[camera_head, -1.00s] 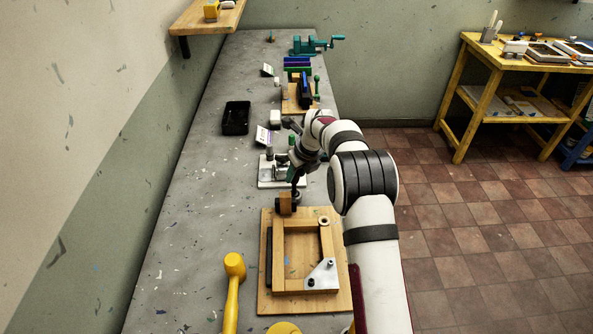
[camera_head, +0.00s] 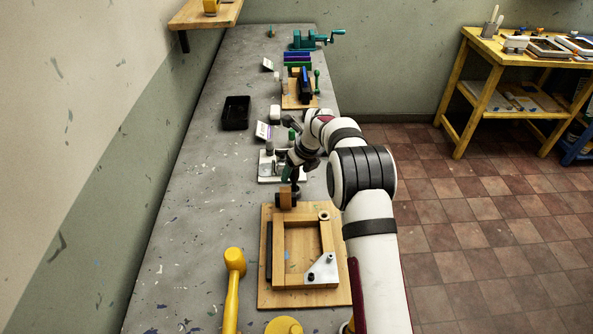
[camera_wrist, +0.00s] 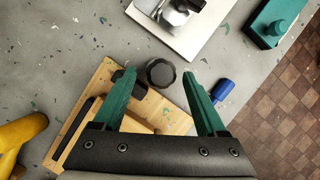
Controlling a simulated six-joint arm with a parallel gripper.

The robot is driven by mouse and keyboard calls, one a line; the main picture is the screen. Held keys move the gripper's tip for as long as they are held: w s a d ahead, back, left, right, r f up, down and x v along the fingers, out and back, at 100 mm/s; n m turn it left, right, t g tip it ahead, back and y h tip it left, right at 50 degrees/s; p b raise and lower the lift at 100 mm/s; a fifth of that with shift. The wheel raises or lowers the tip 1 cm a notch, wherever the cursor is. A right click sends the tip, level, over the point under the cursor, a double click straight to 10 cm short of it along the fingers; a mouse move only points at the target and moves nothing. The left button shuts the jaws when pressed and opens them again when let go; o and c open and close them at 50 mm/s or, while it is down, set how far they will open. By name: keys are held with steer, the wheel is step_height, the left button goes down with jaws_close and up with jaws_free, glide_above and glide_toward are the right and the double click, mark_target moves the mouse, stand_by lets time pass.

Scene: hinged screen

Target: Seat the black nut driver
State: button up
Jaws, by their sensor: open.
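A black ribbed round thing (camera_wrist: 160,72), apparently the black nut driver seen end-on, lies between and a little beyond my fingertips in the wrist view. My gripper (camera_wrist: 158,80) is open, with its two green fingers apart and nothing held between them. In the head view my gripper (camera_head: 292,176) hangs over the bench at the far edge of the wooden frame fixture, partly hidden by my arm. Whether the fingers reach down around the black thing cannot be told.
The wooden frame fixture (camera_head: 268,290) lies nearer. A blue-handled tool (camera_wrist: 222,90) lies right of my right finger. A white plate with a metal fitting (camera_wrist: 180,35) and a green block (camera_wrist: 275,22) are beyond. A yellow mallet (camera_head: 234,265) and black tray (camera_head: 236,113) lie left.

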steer(key=v, duration=1.5)
steer(key=shift+r, duration=0.4)
steer(key=shift+s+d, duration=0.1)
steer(key=s+r+n+g, duration=0.1)
steer(key=s+r+n, duration=0.3)
steer(key=s+n, duration=0.85)
steer(key=s+f+n+g, duration=0.1)
steer(key=s+n, duration=0.5)
steer(key=s, duration=0.8)
steer(key=s+f+n+g, duration=0.2)
steer(key=s+f+n, duration=0.2)
steer(key=s, duration=1.1)
steer(key=shift+d+n, duration=0.45)
steer(key=shift+n, duration=0.4)
